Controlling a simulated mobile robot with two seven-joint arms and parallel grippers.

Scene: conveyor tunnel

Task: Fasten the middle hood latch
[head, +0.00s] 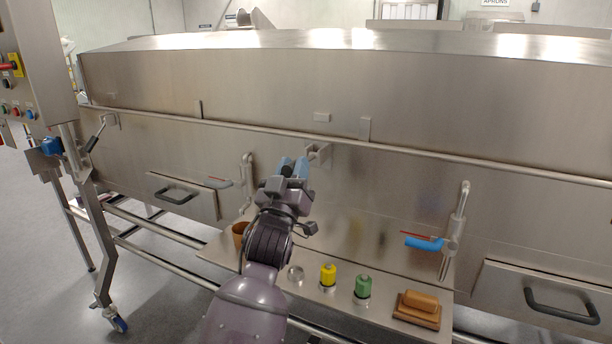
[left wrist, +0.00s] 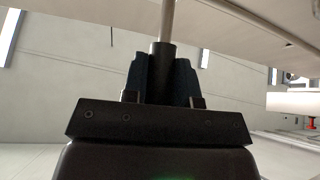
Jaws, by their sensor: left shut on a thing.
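The middle hood latch (head: 320,152) is a small metal bracket on the tunnel's side wall, below the long seam under the hood (head: 330,80). A small pale catch plate (head: 321,117) sits above it on the hood. My left gripper (head: 292,168) is at the latch, its blue fingers shut on the latch lever. In the left wrist view, a metal rod (left wrist: 168,20) runs up from a dark grip held between the fingers (left wrist: 160,75). The lever is mostly hidden by my gripper in the head view. My right gripper is not in view.
Another latch (head: 95,135) with a black grip is at the left. Valve pipes, one with a blue handle (head: 423,242), stand out either side of my arm.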

